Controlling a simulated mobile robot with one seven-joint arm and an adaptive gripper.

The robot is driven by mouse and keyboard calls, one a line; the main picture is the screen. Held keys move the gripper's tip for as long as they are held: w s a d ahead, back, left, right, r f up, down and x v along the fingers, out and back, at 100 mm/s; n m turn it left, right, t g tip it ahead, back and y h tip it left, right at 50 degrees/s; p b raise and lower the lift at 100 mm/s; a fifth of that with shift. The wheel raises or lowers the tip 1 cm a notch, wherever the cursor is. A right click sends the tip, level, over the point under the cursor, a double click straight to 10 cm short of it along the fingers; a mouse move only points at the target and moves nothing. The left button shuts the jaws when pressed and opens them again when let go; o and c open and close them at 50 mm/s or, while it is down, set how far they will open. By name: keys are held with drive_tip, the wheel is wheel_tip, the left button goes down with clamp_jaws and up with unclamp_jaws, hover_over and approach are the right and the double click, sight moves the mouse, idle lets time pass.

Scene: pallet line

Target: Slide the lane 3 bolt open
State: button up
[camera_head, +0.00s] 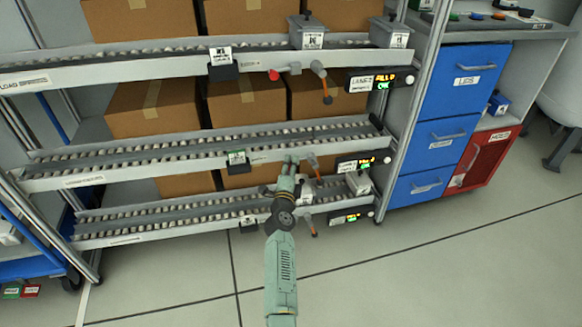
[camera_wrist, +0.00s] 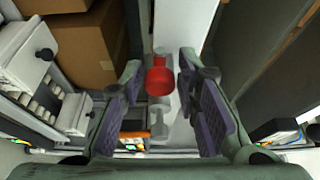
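The rack has three stacked roller lanes, each with a gate at its right end; the lane numbers are too small to read surely. My gripper (camera_head: 290,161) is at the gate end of the middle lane (camera_head: 200,158) in the head view, covering part of that gate. In the wrist view, my gripper (camera_wrist: 167,98) is open, and a red bolt knob (camera_wrist: 159,79) shows between its finger pads with a gap on both sides. I cannot tell which lane this knob belongs to. An orange-tipped handle (camera_wrist: 135,134) shows below it. The top lane's red knob (camera_head: 273,75) is clear of my gripper.
Cardboard boxes (camera_head: 152,107) stand behind the lanes. Grey bins sit on the top lane (camera_head: 307,33) and near the lower lanes' right end (camera_head: 358,182). Blue drawers (camera_head: 465,80) and a red cabinet (camera_head: 480,158) stand at right. The floor in front is clear.

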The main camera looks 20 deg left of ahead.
clamp_jaws()
idle(0.4)
